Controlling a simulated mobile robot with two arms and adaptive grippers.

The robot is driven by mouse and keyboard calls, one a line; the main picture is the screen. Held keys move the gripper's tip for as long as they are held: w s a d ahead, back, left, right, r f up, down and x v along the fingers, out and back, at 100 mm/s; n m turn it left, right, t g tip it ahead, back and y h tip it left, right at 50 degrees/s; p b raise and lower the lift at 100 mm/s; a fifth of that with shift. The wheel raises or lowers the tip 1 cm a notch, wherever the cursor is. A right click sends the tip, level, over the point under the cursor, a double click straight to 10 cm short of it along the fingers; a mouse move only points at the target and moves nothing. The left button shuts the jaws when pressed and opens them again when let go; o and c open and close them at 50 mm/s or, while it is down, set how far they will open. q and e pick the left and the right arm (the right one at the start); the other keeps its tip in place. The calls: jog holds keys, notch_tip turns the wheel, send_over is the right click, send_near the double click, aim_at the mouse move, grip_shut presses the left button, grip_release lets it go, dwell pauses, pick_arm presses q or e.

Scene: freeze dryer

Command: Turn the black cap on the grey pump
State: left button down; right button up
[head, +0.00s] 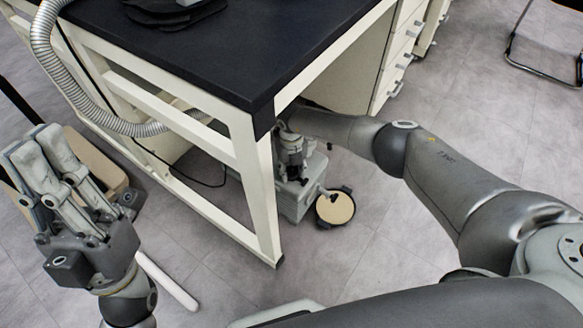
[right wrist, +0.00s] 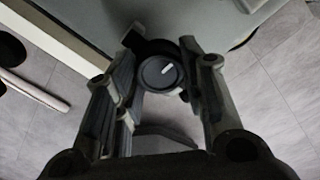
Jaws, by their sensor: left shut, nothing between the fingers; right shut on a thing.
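The grey pump (head: 298,203) stands on the floor under the dark-topped bench, partly hidden by a white bench leg. In the right wrist view its pale grey body (right wrist: 215,22) fills the top. The round black cap (right wrist: 155,76) with a short white mark lies between the fingers of my right gripper (right wrist: 160,66), which is shut on it. In the head view my right arm reaches under the bench corner, and I cannot make out its fingers clearly there. My left gripper (head: 40,160) is shut and empty, raised at the left, well away from the pump.
The bench (head: 215,45) with its white frame (head: 255,190) overhangs the pump. A ribbed metal hose (head: 60,80) runs down at the left. A white rod (head: 168,283) lies on the floor.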

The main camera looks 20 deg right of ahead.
aim_at(292, 171)
jog(key=o, duration=1)
jog(key=shift+r, duration=0.1)
notch_tip(292, 171, up, 12)
jog(key=shift+f, duration=0.1)
